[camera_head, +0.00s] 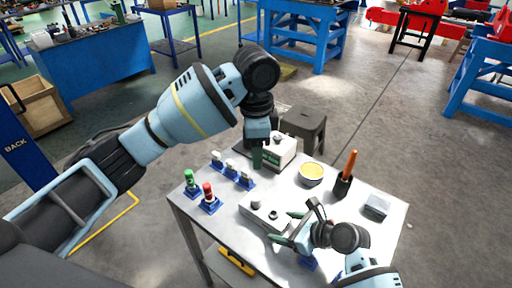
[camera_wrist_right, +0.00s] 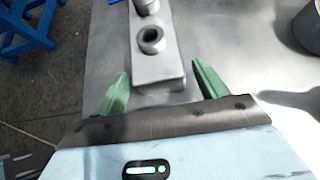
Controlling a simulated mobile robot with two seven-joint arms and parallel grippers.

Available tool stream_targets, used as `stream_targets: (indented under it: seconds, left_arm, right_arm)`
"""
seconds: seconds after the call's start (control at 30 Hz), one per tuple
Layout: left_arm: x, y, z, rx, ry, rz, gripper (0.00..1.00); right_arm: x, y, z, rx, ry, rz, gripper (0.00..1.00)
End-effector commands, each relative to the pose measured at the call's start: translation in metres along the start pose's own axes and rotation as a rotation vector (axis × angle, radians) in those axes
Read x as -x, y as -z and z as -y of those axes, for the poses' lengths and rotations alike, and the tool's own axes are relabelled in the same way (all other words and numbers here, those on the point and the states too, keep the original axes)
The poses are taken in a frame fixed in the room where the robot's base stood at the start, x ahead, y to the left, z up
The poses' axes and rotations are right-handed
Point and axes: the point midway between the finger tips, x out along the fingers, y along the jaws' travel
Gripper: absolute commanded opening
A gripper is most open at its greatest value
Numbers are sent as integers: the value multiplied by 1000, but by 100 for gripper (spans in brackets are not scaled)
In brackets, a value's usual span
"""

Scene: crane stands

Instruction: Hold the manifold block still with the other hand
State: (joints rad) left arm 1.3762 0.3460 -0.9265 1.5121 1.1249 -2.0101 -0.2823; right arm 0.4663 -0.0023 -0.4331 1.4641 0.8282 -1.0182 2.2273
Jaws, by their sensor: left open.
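The manifold block (camera_head: 262,222) is a light grey metal block with round ports on top, lying on the table. In the right wrist view the block (camera_wrist_right: 158,68) runs away from me, its near end between my right gripper's green fingers. My right gripper (camera_wrist_right: 162,85) is open, one finger on each side of the block, with narrow gaps showing. In the head view my right gripper (camera_head: 291,228) is at the block's right end. My left gripper (camera_head: 262,158) is open above the back of the table, in front of a white box (camera_head: 283,151); its fingertips are partly hidden.
On the table (camera_head: 226,236) stand green (camera_head: 190,181) and red (camera_head: 209,194) capped parts on blue holders, several white-topped parts, a yellow-filled bowl (camera_head: 311,174), a black holder with an orange handle (camera_head: 347,172) and a grey box (camera_head: 376,207). A stool (camera_head: 305,125) stands behind.

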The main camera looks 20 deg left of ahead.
Motion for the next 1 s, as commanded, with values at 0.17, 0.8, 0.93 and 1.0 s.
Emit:
stream_targets:
  seconds: [0.17, 0.8, 0.93, 1.0]
  left_arm:
    - [0, 0, 0, 0, 0, 0, 53]
    - [0, 0, 0, 0, 0, 0, 53]
    - [0, 0, 0, 0, 0, 0, 53]
    - [0, 0, 0, 0, 0, 0, 53]
  right_arm:
    - [0, 0, 0, 0, 0, 0, 75]
    - [72, 1, 1, 2, 3, 0, 75]
    - [94, 0, 0, 2, 3, 0, 75]
    - [104, 0, 0, 1, 2, -1, 75]
